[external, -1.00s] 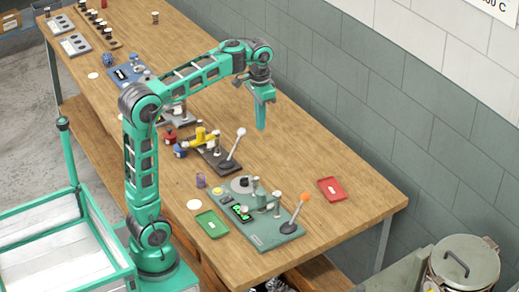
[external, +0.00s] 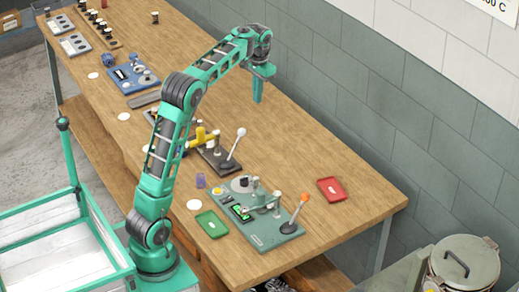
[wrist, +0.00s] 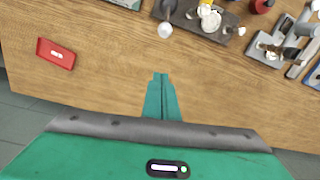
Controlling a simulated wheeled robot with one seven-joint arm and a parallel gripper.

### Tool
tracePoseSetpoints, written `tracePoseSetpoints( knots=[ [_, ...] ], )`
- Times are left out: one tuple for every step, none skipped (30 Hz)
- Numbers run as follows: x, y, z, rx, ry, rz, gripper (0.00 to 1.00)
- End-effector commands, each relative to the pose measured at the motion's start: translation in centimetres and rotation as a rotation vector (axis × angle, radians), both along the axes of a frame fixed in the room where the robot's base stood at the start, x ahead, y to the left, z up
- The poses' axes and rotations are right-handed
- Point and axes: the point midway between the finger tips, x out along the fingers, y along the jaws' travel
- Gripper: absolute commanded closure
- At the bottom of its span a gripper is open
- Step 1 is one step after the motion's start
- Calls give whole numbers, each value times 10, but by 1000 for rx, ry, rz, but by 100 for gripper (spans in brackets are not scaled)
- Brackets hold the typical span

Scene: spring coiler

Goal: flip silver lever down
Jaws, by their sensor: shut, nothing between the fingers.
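A lever with a pale silver-white ball knob (external: 241,132) stands on a dark base plate (external: 226,167) in the middle of the table. Its shaft leans up and to the right in the external view. In the wrist view its ball knob (wrist: 165,30) shows near the top, beyond my fingertips, at the edge of the dark plate (wrist: 190,14). My gripper (external: 258,99) is shut and empty, pointing down above the table, behind and above the lever and apart from it. The closed fingers also show in the wrist view (wrist: 161,80).
A yellow-handled part (external: 200,134) sits beside the lever. A green machine plate (external: 262,238) with an orange-knobbed lever (external: 304,197), a green tray (external: 212,224) and a red tray (external: 332,189) are nearer the front. The table's wall side is clear.

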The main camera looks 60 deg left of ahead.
Motion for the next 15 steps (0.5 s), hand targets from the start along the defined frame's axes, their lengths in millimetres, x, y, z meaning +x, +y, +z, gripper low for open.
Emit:
tracePoseSetpoints(
  knots=[
    [-1,0,-5,-1,3,1,100],
    [-1,0,-11,-1,4,1,100],
    [-1,0,-16,-1,3,1,100],
    [-1,0,-20,-1,3,1,100],
    [-1,0,-22,0,2,0,100],
    [-1,0,-25,0,1,0,100],
    [-1,0,-26,0,1,0,100],
    [-1,0,-27,0,1,0,100],
    [-1,0,-28,0,1,0,100],
    [-1,0,-28,0,1,0,100],
    [-1,0,-28,0,1,0,100],
    [-1,0,-28,0,1,0,100],
    [-1,0,-28,0,1,1,100],
    [-1,0,-28,0,1,1,100],
    [-1,0,-28,0,1,1,100]
  ],
)
